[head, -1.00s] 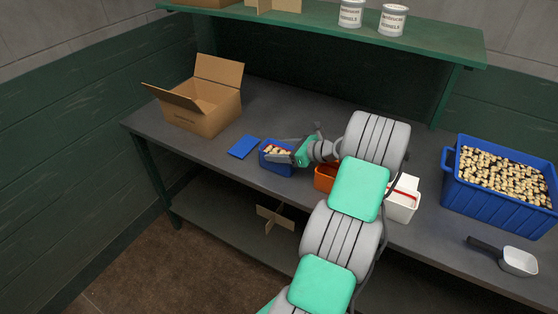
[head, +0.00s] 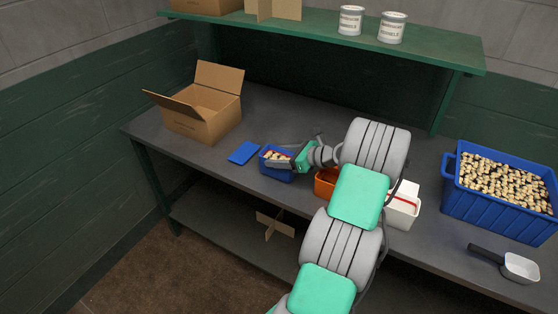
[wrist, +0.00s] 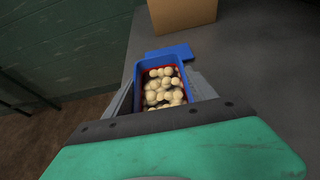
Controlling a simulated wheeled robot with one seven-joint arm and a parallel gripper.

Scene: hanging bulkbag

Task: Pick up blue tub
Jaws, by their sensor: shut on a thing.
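The blue tub (head: 276,168) stands on the grey bench, left of the orange tub, and holds several pale, cork-like pieces. It also shows in the wrist view (wrist: 183,60), with a red line around its inside. My gripper (head: 280,160) reaches it from the right, with a finger along each side of the tub. In the wrist view my gripper (wrist: 165,88) is shut on the tub, though its fingertips are partly hidden by the tub. I cannot tell whether the tub is clear of the bench. A flat blue lid (head: 243,152) lies just left of the tub.
An open cardboard box (head: 202,108) stands at the back left. An orange tub (head: 326,183) and a white tub (head: 403,208) stand right of my gripper, partly behind my arm. A large blue crate (head: 492,208) of pale pieces and a scoop (head: 518,267) are at the right.

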